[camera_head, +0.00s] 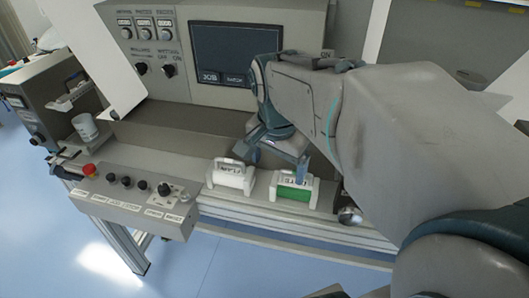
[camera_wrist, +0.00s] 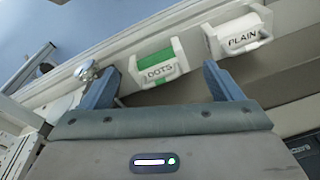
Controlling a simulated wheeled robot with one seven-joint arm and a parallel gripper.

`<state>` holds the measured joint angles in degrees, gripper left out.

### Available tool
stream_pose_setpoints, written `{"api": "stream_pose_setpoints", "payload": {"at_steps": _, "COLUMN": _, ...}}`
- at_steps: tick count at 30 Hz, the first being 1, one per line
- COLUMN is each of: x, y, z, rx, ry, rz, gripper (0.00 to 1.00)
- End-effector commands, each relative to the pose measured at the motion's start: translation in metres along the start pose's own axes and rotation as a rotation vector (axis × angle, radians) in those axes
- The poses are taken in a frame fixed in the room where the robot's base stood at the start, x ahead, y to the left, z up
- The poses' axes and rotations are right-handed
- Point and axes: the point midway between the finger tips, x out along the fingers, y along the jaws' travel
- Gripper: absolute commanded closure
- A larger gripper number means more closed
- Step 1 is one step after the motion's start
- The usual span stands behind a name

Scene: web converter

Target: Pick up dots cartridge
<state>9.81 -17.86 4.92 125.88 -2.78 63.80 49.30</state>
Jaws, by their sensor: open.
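The dots cartridge (camera_head: 294,193) is a white, handled block with a green face, standing on the machine's front ledge. In the wrist view the dots cartridge (camera_wrist: 158,72) shows its DOTS label and green strip ahead of my gripper. My gripper (camera_head: 278,158) is open and empty, just above and behind the cartridge in the head view. In the wrist view the fingers of my gripper (camera_wrist: 161,74) lie to either side of the cartridge's outline, with nothing between them held. My arm hides part of the machine on the right.
A white plain cartridge (camera_head: 231,178) stands just left of the dots cartridge; its PLAIN label shows in the wrist view (camera_wrist: 242,40). A metal knob (camera_head: 350,214) is close on the right. A control box (camera_head: 135,200) with a red button juts out front left. A screen (camera_head: 235,50) is behind.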

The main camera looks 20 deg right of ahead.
Motion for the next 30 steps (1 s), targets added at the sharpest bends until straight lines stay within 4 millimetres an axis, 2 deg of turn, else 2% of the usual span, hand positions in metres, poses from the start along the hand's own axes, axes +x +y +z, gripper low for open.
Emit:
{"api": "stream_pose_setpoints", "payload": {"at_steps": 1, "x": 0.011, "y": -0.004, "z": -0.009, "rx": 0.112, "ry": -0.006, "rz": 0.021, "gripper": 0.15}}
{"api": "stream_pose_setpoints", "payload": {"at_steps": 9, "x": 0.031, "y": -0.015, "z": -0.059, "rx": 0.753, "ry": -0.012, "rz": 0.135, "gripper": 0.15}}
{"api": "stream_pose_setpoints", "payload": {"at_steps": 15, "x": 0.042, "y": -0.017, "z": -0.085, "rx": 1.086, "ry": 0.003, "rz": 0.193, "gripper": 0.15}}
{"api": "stream_pose_setpoints", "payload": {"at_steps": 20, "x": 0.046, "y": -0.017, "z": -0.093, "rx": 1.204, "ry": 0.012, "rz": 0.215, "gripper": 0.15}}
{"api": "stream_pose_setpoints", "payload": {"at_steps": 23, "x": 0.056, "y": -0.015, "z": -0.093, "rx": 1.224, "ry": 0.013, "rz": 0.221, "gripper": 0.15}}
{"api": "stream_pose_setpoints", "payload": {"at_steps": 30, "x": 0.101, "y": -0.006, "z": -0.088, "rx": 1.223, "ry": 0.013, "rz": 0.222, "gripper": 0.15}}
